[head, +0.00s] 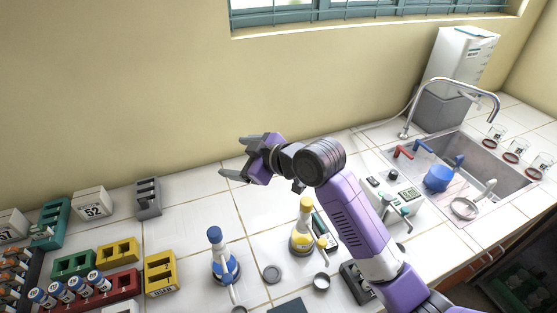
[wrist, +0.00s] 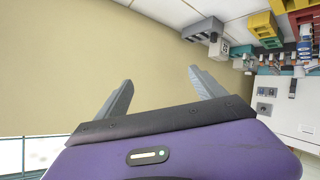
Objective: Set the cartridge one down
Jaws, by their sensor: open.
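My gripper (head: 231,157) is open and raised above the back of the tiled counter, in front of the yellow wall. Nothing is between its fingers. In the wrist view my gripper (wrist: 160,78) also shows both fingers spread, with only wall behind the gap. I cannot pick out cartridge one for certain in either view. Several blue-capped vials (head: 98,280) stand in a red rack (head: 126,284) at the lower left of the head view, well away from my gripper.
A grey block rack (head: 148,197), a white box marked 52 (head: 93,203) and a yellow rack (head: 161,273) stand at left. Blue (head: 223,264) and yellow (head: 302,234) flasks stand mid-counter. The sink (head: 490,172) is at right. Tiles behind the flasks are clear.

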